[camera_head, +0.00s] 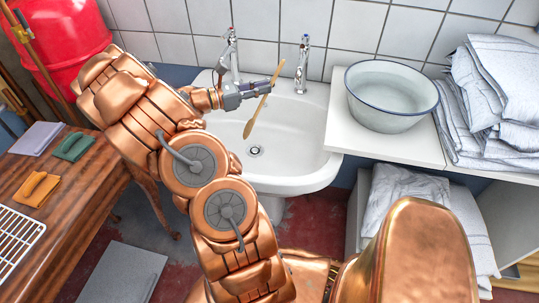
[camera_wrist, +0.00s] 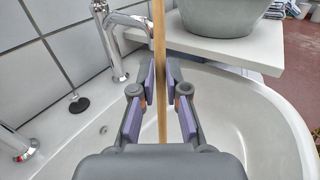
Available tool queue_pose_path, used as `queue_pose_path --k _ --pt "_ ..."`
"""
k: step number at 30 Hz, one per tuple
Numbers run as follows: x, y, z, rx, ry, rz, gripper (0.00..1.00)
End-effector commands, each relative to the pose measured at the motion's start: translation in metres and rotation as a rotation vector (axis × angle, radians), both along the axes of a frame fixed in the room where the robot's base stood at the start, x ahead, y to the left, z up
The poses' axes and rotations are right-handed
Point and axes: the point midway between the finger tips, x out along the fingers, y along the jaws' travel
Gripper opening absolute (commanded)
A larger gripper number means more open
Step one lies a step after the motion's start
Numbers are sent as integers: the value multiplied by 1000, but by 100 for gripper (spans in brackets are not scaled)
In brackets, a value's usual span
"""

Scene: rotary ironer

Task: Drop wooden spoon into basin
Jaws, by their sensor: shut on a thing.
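The wooden spoon (camera_head: 254,118) is held upright and slightly tilted in my gripper (camera_head: 266,86), with its bowl end hanging down over the white basin (camera_head: 310,148). In the wrist view the spoon's handle (camera_wrist: 160,62) runs between the two fingers of my gripper (camera_wrist: 160,88), which are shut on it. The basin (camera_wrist: 262,105) lies below the gripper in that view. The spoon's lower end appears above the basin's inner floor near the drain; its exact height is hard to tell. The spoon's bowl is hidden in the wrist view.
Two chrome taps (camera_head: 232,52) and (camera_head: 303,64) rise from the basin's back edge. An enamel bowl (camera_head: 385,122) stands on the white counter (camera_head: 410,148) at right, beside folded cloths (camera_head: 478,110). A wooden table (camera_head: 90,195) stands at left.

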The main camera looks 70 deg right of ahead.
Motion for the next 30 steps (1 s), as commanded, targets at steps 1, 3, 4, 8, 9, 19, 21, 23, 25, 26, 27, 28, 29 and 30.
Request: queue_pose_path --k 1,3,4,8,9,19,21,23,25,26,27,28,29,30 --pt "0 0 -8 1 1 -1 0" --pt "0 0 -15 1 1 -1 0" --pt "0 0 -18 1 1 -1 0" --pt "0 0 -33 0 0 1 0" --pt "1 0 -37 0 0 1 0" --pt "2 0 -51 0 0 4 0" --pt "2 0 -50 0 0 4 0" --pt "2 0 -50 0 0 4 0" --pt "2 0 -50 0 0 4 15" --pt "2 0 -50 0 0 4 18" --pt "2 0 -50 0 0 4 23" --pt "2 0 -50 0 0 4 26" --pt "2 0 -50 0 0 4 29" --pt "2 0 -50 0 0 4 33"
